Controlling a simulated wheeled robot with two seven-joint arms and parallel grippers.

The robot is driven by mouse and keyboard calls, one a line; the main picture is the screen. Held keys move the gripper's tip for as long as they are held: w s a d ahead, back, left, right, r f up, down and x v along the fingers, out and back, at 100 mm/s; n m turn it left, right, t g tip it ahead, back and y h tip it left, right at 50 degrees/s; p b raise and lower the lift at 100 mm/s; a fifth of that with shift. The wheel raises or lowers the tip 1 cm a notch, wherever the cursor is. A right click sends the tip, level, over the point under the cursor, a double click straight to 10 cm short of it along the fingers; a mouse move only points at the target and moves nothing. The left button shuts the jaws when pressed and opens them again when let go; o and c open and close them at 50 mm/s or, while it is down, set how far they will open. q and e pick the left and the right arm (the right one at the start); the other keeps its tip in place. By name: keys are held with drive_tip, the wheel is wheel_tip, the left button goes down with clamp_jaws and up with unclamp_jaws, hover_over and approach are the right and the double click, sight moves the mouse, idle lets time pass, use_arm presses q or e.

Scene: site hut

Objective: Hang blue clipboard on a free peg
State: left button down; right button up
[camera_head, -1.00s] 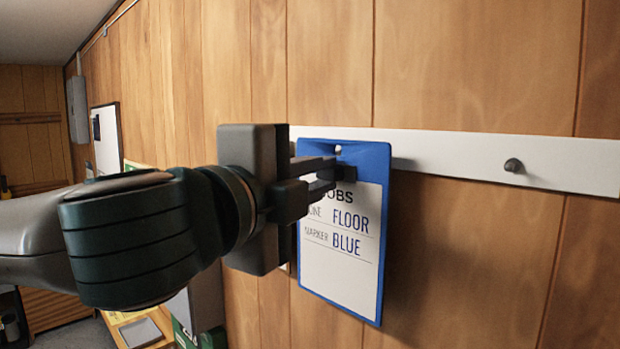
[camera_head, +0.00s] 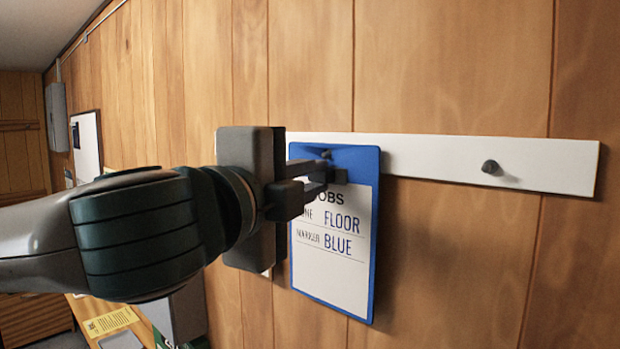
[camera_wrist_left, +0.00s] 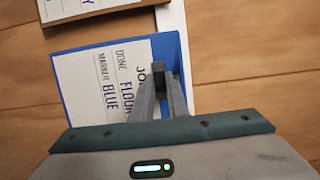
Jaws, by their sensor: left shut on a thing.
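The blue clipboard (camera_head: 364,235) hangs upright, flat along the white rail (camera_head: 430,157), its paper facing me. My left gripper (camera_head: 334,175) is shut on its top part, just below the hole. A dark knob (camera_head: 326,154) shows at the hole, like a peg end; how far it comes through I cannot tell. A bare dark peg (camera_head: 491,167) sticks out of the rail to the right. My right gripper is not in view.
In the left wrist view, a brown board with paper (camera_wrist_left: 90,8) is beside the clipboard, with a gap between them. A whiteboard (camera_head: 86,146) and a grey box (camera_head: 57,117) are on the wall far left.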

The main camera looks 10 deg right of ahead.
use_arm(q)
drive_tip(key=shift+f+b, duration=0.2)
drive_tip(key=shift+b, duration=0.2)
idle(0.4)
idle(0.4)
drive_tip(key=c, duration=1.7)
unclamp_jaws()
drive_tip(key=shift+o, duration=0.3)
drive_tip(key=shift+a, duration=0.1)
drive_tip(key=shift+r, duration=0.15)
drive_tip(key=shift+s, duration=0.1)
